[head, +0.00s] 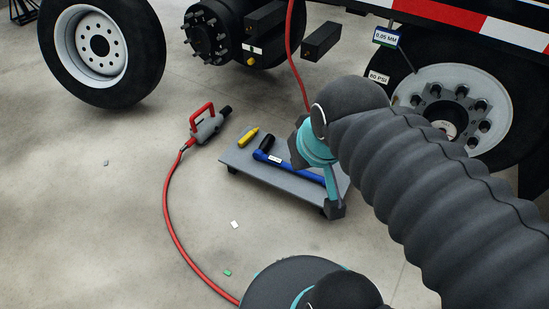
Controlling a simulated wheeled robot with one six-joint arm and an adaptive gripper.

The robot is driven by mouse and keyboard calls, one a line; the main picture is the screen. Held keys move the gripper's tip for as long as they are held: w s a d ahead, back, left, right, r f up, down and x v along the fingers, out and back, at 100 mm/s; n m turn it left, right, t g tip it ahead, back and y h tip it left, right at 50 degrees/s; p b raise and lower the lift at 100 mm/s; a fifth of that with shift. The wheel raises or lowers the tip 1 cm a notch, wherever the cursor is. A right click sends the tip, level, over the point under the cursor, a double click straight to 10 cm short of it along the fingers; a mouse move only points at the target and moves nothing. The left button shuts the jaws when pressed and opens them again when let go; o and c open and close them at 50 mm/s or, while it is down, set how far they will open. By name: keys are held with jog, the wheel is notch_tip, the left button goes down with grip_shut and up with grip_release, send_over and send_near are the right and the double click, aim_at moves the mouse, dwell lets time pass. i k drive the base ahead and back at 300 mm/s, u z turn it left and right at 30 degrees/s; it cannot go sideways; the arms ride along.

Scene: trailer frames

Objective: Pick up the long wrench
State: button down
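The long wrench (302,172) is blue with a white label and lies on a low grey cart (240,164). A black piece (266,144) rises at its left end. Its right end passes behind my arm, so that end is hidden. My gripper (334,209) hangs at the cart's front right, at the lower end of a teal link, to the right of and lower in the picture than the visible wrench. Its fingers are small and dark, and I cannot make out a gap or whether it touches the cart.
A yellow tool (248,137) lies on the cart's left. A red-handled grey tool (207,124) stands on the floor with a red hose (172,215). A loose wheel (97,47), a bare hub (212,35) and a mounted wheel (460,100) stand behind. Floor at left is mostly clear.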

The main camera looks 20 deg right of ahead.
aim_at(258, 154)
jog(key=z, duration=1.3)
jog(key=k, duration=1.15)
jog(key=u, duration=0.3)
jog(key=i, duration=0.7)
jog(key=z, duration=0.3)
